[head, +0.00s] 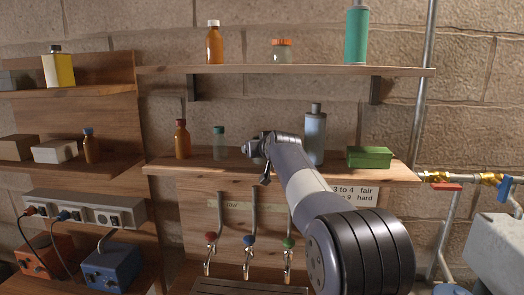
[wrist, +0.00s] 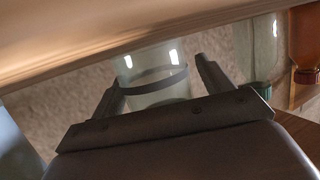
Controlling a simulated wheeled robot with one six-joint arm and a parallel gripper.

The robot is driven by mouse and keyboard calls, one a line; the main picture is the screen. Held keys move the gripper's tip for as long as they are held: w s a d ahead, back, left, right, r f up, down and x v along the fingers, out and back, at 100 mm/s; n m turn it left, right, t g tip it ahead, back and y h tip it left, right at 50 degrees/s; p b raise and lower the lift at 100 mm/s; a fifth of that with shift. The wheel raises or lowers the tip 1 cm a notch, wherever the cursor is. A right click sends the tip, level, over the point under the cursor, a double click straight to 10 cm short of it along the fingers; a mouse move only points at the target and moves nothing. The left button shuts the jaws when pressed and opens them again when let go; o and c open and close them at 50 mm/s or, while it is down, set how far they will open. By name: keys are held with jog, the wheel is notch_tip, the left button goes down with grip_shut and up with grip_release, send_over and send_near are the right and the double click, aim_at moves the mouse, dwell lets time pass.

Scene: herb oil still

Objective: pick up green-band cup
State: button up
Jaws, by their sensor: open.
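A clear glass cup (wrist: 152,76) with a dark band around it shows in the wrist view; the band's green colour cannot be made out. The cup stands between the two fingers of my gripper (wrist: 160,86). The fingers are spread, one on each side, with a visible gap at least on the right. In the head view my gripper (head: 257,150) is at the middle shelf and mostly hides the cup.
The middle shelf (head: 225,172) also holds an amber bottle (head: 182,139), a teal-capped vial (head: 219,143), a grey bottle (head: 314,135) and a green box (head: 369,157). The vial (wrist: 258,45) is close beside my gripper. An upper shelf (head: 240,69) is above.

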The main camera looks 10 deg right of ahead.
jog(key=c, duration=1)
jog(key=shift+c, duration=0.2)
